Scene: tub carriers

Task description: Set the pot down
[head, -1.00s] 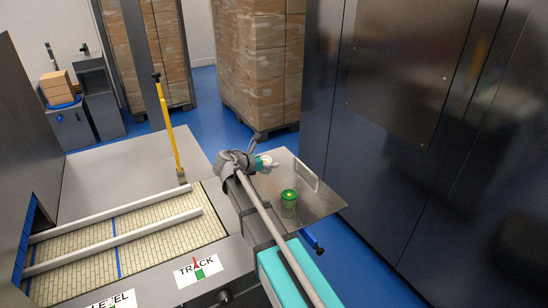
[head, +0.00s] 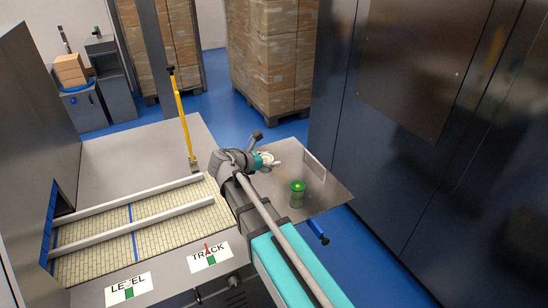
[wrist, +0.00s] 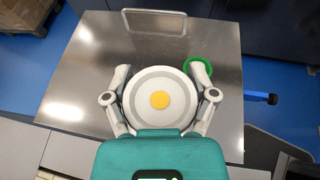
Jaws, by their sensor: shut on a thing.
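The white round pot (wrist: 146,97) with a yellow dot on its top sits between the two fingers of my gripper (wrist: 162,92) in the wrist view. The fingers are shut on its sides. In the head view my gripper (head: 265,160) is over the left part of the grey metal plate (head: 325,196), and only a bit of the pot (head: 268,157) shows. I cannot tell whether the pot's base touches the plate.
A green-lidded jar (head: 297,194) stands on the plate, close to my right finger in the wrist view (wrist: 198,64). A raised wire handle (head: 315,168) edges the plate. A tiled conveyor (head: 140,235) with white rails lies left. Dark cabinets (head: 430,130) stand right.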

